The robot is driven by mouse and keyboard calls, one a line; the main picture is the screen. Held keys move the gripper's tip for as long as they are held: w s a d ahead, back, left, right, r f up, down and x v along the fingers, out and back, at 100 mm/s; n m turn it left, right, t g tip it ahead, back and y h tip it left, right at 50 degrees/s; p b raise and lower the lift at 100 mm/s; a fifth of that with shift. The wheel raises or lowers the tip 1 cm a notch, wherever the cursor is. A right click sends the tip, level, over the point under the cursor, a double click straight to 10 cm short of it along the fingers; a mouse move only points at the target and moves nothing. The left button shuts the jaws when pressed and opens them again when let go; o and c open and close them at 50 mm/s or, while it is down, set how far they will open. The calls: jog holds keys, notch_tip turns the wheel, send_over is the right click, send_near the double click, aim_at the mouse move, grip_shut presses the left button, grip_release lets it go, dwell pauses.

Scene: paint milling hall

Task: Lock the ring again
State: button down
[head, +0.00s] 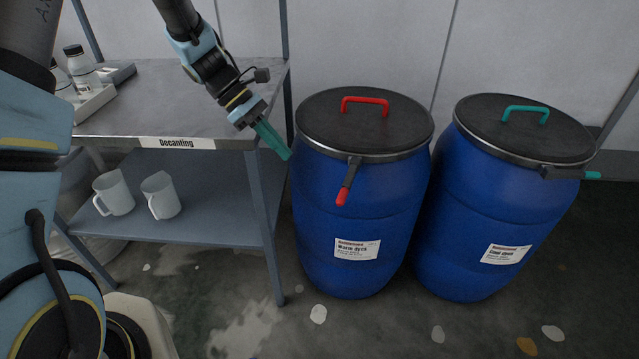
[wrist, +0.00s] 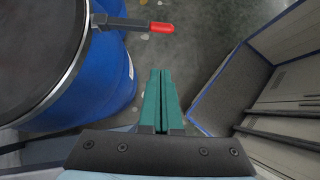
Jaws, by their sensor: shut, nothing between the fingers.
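The left blue drum (head: 352,225), labelled Warm dyes, has a black lid (head: 330,118) with a red handle. A metal clamp ring (head: 398,154) runs around the lid's edge. Its red-tipped lever (head: 346,184) sticks outward from the ring at the front; in the wrist view the lever (wrist: 128,24) also stands out from the rim, away from the drum wall. My gripper (head: 286,154) is shut and empty, left of this drum near its upper side. In the wrist view its teal fingers (wrist: 161,75) are together, apart from the lever.
The right drum (head: 478,230), labelled Cool dyes, has a teal-tipped lever (head: 572,174) at its ring's front right. The Decanting table (head: 190,100) stands at left, its leg close to my gripper. Two white jugs (head: 160,196) sit on its shelf. Floor in front is clear.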

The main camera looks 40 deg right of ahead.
jog(key=r+p+x, duration=0.1)
jog(key=x, duration=0.5)
jog(key=s+d+p+x, duration=0.1)
jog(key=p+x, duration=0.1)
jog(key=x, duration=0.5)
jog(key=shift+s+r, duration=0.3)
jog(key=shift+s+d, duration=0.1)
jog(key=shift+d, duration=0.05)
jog(key=s+d+n+t+h+b, duration=0.3)
jog(key=s+d+n+t+b, duration=0.65)
jog(key=b, duration=1.35)
jog(key=w+d+n+t+y+b, duration=0.2)
jog(key=w+d+n+t+b, duration=0.1)
jog(key=d+n, duration=0.7)
jog(key=shift+w+d, duration=0.2)
jog(key=shift+d, duration=0.1)
